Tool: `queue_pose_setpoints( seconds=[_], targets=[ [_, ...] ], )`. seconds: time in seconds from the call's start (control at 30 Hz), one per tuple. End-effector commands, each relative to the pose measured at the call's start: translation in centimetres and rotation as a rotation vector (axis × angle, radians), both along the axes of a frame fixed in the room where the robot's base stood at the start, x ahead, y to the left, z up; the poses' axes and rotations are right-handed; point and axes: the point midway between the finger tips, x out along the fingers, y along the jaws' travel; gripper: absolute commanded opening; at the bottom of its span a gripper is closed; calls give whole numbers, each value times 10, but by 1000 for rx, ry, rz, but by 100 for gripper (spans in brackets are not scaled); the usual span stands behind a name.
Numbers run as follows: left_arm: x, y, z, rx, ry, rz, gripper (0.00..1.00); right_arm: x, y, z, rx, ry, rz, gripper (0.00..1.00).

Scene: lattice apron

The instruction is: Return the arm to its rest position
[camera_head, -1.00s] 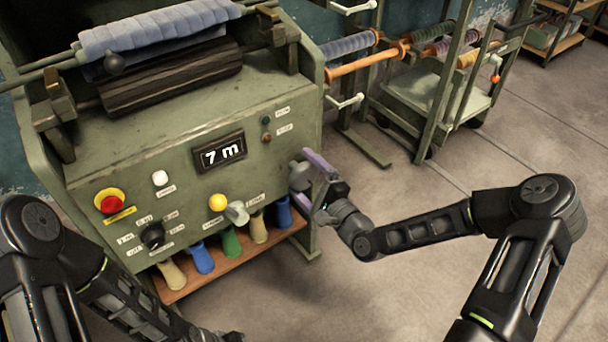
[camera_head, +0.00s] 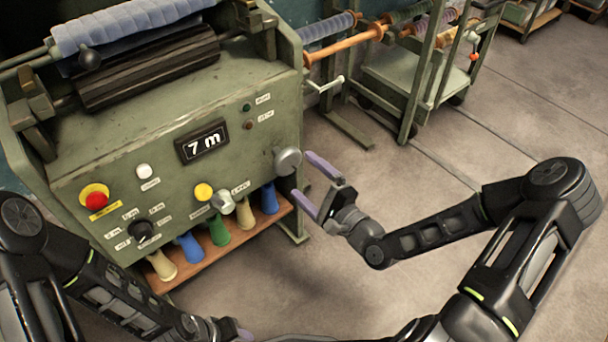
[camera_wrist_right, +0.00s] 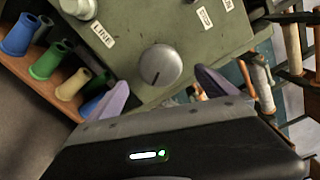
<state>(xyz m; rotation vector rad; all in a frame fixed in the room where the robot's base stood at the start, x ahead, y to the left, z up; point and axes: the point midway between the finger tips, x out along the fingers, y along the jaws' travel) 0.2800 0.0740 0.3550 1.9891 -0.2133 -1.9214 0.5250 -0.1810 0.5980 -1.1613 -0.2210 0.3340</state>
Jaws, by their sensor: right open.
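My right gripper (camera_head: 314,186) is open and empty, just right of the machine's front panel in the head view. Its two purple fingers are apart and clear of the grey round knob (camera_head: 287,161) at the panel's right edge. In the right wrist view the same knob (camera_wrist_right: 160,65) shows beyond and between the open fingers (camera_wrist_right: 162,92). My right arm (camera_head: 440,232) reaches in from the right, bent at the elbow. My left arm (camera_head: 112,290) is at the lower left.
Several coloured cones stand on a wooden shelf (camera_head: 230,243) below. A rack cart (camera_head: 400,82) stands behind. Floor at the right is clear.

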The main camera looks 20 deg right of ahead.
Motion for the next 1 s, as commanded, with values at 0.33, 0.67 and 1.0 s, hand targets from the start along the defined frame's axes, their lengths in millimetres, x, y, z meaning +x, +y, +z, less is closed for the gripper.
queue_pose_setpoints(
  seconds=[0.33, 0.67, 1.0],
  targets=[
    [0, 0, 0, 0, 0, 0, 36, 0, 0, 0, -5, -2, 0, 96],
    [0, 0, 0, 0, 0, 0, 36, -12, -5, -59, -373, 94, 32, 96],
    [0, 0, 0, 0, 0, 0, 36, -172, 66, -226, -970, 494, 725, 96]
  ],
)
